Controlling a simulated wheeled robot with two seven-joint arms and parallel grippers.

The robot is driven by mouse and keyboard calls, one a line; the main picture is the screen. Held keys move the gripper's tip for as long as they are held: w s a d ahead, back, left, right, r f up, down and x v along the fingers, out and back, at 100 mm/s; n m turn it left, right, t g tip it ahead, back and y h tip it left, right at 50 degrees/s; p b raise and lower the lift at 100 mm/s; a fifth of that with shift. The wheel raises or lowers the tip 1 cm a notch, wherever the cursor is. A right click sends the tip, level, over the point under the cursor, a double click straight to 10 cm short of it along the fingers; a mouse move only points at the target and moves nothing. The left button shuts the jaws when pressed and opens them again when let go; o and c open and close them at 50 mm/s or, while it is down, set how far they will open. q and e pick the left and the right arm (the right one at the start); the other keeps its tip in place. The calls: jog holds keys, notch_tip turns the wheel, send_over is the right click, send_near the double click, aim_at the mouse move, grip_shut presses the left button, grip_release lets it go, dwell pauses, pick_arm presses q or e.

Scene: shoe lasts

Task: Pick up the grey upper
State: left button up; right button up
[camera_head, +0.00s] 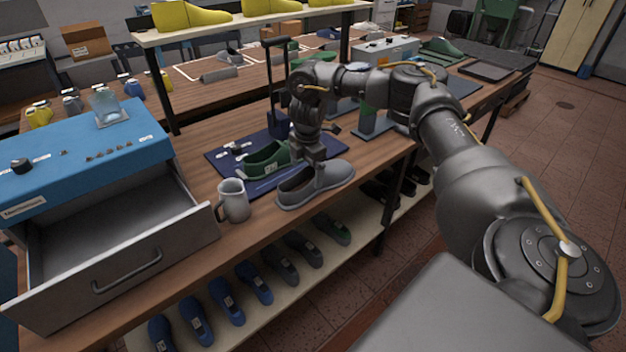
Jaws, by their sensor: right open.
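The grey upper (308,187) is a low grey shoe shape lying near the front edge of the wooden bench (262,213). My right gripper (312,158) points down just above it, over its middle. The gripper is open, but its fingertips are small here and partly merge with the upper, so I cannot tell whether they touch it. A green shoe (265,160) lies just left of the gripper on a dark blue mat (222,157). My left gripper is not in view.
A grey mug (233,203) stands close left of the grey upper. A blue cabinet (80,150) with an open, empty drawer (110,262) is at the left. Several shoes sit on the shelf (262,312) below. A raised shelf (250,22) with yellow lasts stands behind.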

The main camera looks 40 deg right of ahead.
aim_at(304, 179)
jog(key=shift+f, duration=0.35)
jog(key=f, duration=0.2)
jog(key=w+f+p, duration=0.1)
jog(key=shift+a+f, duration=0.1)
jog(key=shift+f, duration=0.6)
jog(key=c, duration=1.1)
jog(key=shift+r, duration=0.1)
